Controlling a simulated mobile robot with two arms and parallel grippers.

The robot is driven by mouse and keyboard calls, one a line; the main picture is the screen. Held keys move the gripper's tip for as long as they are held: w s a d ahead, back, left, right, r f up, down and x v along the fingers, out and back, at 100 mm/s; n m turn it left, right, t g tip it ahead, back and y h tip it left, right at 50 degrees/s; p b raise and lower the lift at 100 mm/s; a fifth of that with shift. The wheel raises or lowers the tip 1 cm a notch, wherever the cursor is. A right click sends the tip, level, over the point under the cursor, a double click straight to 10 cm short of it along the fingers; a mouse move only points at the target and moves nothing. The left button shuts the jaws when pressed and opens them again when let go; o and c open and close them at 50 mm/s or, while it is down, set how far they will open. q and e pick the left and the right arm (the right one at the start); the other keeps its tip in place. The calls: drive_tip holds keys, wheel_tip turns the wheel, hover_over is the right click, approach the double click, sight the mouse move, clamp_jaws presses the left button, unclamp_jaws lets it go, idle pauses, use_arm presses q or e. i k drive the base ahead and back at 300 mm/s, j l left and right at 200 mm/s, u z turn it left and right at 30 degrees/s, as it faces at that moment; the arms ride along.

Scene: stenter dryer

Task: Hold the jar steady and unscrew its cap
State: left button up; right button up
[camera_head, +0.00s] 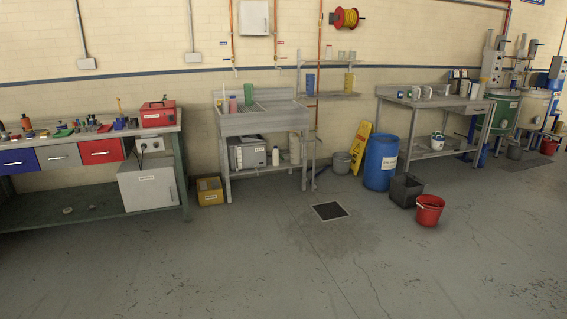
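No jar can be made out for certain at this distance. Several small bottles and containers stand on the workbench (100,134) at the left, too small to tell apart. A green container (248,93) and a pink bottle (233,105) stand on the metal sink bench (262,122) in the middle. Several small light containers stand on the right metal table (452,101), and whether any has a screw cap cannot be told. Neither of my grippers is in view.
The floor in front is open, with a dark drain grate (330,211). A blue barrel (381,162), a yellow warning sign (361,147), a black bin (406,189) and a red bucket (429,210) stand before the right table. A yellow box (210,191) sits left of the sink bench.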

sight(233, 102)
drive_tip(key=i+l, duration=0.1)
drive_tip(key=i, duration=4.65)
